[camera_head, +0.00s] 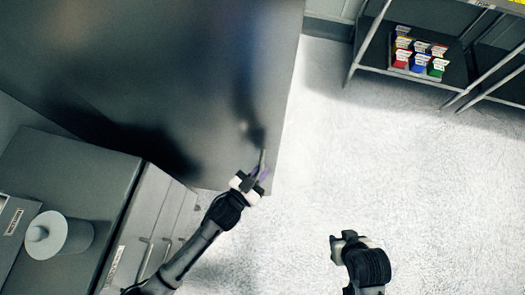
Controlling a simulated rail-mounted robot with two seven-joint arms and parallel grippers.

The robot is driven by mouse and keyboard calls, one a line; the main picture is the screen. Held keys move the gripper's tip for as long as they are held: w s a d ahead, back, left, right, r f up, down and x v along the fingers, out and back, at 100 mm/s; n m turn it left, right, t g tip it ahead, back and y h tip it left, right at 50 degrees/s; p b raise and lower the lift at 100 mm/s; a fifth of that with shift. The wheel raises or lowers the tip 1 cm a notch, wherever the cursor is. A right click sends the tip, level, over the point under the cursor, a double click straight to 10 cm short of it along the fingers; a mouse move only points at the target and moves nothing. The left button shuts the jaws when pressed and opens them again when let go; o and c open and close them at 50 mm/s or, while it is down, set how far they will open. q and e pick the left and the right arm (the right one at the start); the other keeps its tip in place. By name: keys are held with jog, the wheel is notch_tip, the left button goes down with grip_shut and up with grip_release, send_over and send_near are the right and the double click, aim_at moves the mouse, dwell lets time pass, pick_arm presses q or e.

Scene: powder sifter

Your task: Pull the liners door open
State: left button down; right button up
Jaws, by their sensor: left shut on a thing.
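A large dark grey glossy door panel (190,60) fills the upper left, with the arm's blurred reflection in it. No liners label is readable on it. A slim upright handle (262,158) stands near its right edge. My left gripper (259,173) reaches in from the lower left and is shut on this handle; its fingers partly hide the grip. My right gripper (345,240) is at the lower right over the floor, away from the door. Its fingers are not clear, so I cannot tell whether it is open or shut.
A metal shelf (375,60) at upper right holds several coloured boxes (420,58). The light floor (385,160) right of the panel is clear.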

pick_arm(q)
jog(key=shift+f, duration=0.1)
jog(key=c, duration=1.2)
grip_release()
jog(key=shift+s, duration=0.15)
jog(key=p+v, duration=0.1)
jog(key=v, duration=1.2)
jog(key=shift+s+a, duration=0.2)
jog(key=shift+s, duration=0.1)
